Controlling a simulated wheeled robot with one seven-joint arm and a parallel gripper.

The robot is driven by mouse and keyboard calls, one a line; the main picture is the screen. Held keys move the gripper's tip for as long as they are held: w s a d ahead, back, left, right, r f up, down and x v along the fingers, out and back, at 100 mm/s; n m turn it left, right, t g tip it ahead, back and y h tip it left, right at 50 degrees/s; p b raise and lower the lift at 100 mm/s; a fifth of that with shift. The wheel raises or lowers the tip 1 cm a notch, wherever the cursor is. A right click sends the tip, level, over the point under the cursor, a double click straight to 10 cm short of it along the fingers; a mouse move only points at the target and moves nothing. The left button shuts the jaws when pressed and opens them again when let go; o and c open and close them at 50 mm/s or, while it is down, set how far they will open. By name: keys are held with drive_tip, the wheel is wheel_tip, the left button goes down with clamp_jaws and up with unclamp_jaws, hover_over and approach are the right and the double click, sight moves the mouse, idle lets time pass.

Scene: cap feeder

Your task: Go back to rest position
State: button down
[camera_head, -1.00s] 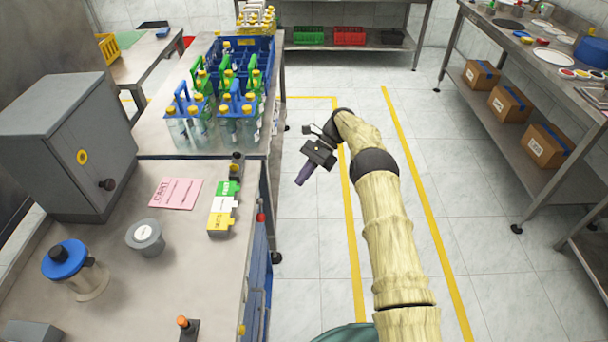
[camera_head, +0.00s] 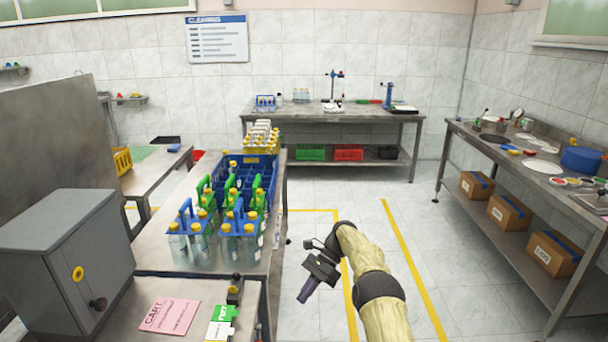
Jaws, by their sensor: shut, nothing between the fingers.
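My gripper (camera_head: 306,290) is at the end of my arm, in the lower middle of the head view. It hangs over the tiled floor, right of the bench with the bottles, and points down and to the left. Its fingers look shut with nothing seen between them. It touches nothing that I can see. My arm is bent, with its wrist at the top of the bend.
A table (camera_head: 330,116) stands at the back. A right bench (camera_head: 487,150) has boxes below. Floor between is clear.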

drive_tip(key=s+d+r+n+t+h+p, duration=0.2)
drive_tip(key=s+d+r+n+t+p, duration=0.15)
drive_tip(key=r, duration=0.35)
drive_tip(key=s+d+r+n+t+h+p, duration=0.2)
drive_tip(key=s+d+r+h, duration=0.1)
drive_tip(key=s+r, duration=0.3)
drive_tip(key=s+d+r+n+t+h+p, duration=0.1)
drive_tip(key=s+d+r+n+t+p, duration=0.1)
drive_tip(key=s, duration=0.8)
drive_tip(key=s+d+r+n+t+h+p, duration=0.1)
drive_tip(key=s+d+r+n+t+p, duration=0.1)
drive_tip(key=s+d+r, duration=0.4)
drive_tip(key=s+n+p, duration=0.1)
drive_tip(key=s+n, duration=0.1)
drive_tip(key=s, duration=0.2)
drive_tip(key=shift+s+d, duration=0.15)
drive_tip(key=c, duration=1.4)
unclamp_jaws()
drive_tip(key=shift+c, duration=0.2)
